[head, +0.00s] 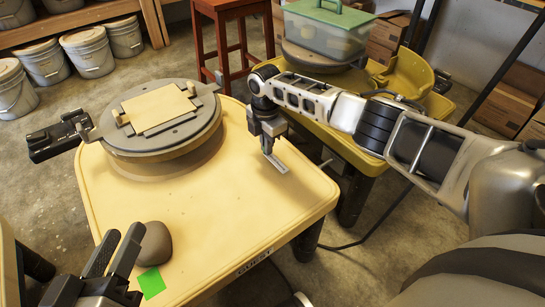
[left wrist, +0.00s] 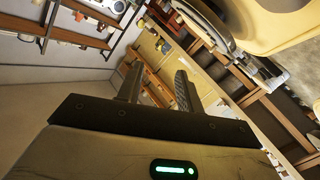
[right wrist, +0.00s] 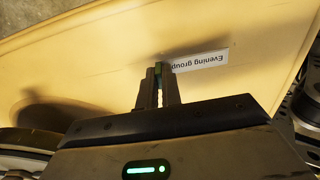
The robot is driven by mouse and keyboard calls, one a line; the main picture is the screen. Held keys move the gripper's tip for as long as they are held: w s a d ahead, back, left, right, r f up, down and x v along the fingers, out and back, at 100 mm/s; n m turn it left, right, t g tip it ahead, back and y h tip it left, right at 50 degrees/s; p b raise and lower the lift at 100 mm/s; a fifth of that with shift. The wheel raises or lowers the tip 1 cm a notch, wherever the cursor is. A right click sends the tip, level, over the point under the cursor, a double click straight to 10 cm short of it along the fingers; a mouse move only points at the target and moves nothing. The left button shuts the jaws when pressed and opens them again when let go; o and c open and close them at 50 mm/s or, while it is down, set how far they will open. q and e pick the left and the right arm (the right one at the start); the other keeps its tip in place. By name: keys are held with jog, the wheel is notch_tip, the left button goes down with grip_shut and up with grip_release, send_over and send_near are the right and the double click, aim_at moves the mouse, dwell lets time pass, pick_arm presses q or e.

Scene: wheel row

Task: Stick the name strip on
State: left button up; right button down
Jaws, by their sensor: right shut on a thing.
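The name strip (right wrist: 200,62) is white and reads "Evening group", upside down in the right wrist view. My right gripper (right wrist: 160,75) is shut on its end, with a small green piece showing between the fingertips. In the head view, my right gripper (head: 268,148) points down near the right edge of the yellow wheel table (head: 240,205), with the strip (head: 277,163) at its tips. I cannot tell whether the strip touches the table. My left gripper (head: 122,252) is open and empty at the lower left; its spread fingers also show in the left wrist view (left wrist: 158,88).
A round grey wheel (head: 165,140) bears a pale square board (head: 158,108). A brown lump (head: 154,243) and a green square (head: 152,283) lie at the table's front left. The front edge bears the word "GUEST" (head: 254,262). A second yellow table (head: 350,140) stands behind.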

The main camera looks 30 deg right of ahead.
jog(key=shift+r+p, duration=0.95)
jog(key=shift+r, duration=0.3)
notch_tip(320, 180, up, 2)
jog(key=shift+r+p, duration=0.25)
jog(key=shift+p, duration=1)
jog(key=shift+r+p, duration=0.7)
jog(key=shift+p, duration=0.05)
pick_arm(q)
jog(key=shift+s+a+f+m+g+y, duration=0.1)
jog(key=shift+a+f+m+g+y, duration=0.3)
jog(key=shift+f, duration=0.2)
jog(key=shift+s+a+f+m+g+y, duration=0.2)
jog(key=shift+f+g+y, duration=0.15)
jog(key=shift+f+y, duration=0.15)
jog(key=shift+s+a+f+m+g+y, duration=0.1)
jog(key=shift+a+f+m+g+y, duration=0.25)
jog(key=shift+f, duration=0.3)
pick_arm(e)
jog(key=shift+r, duration=0.15)
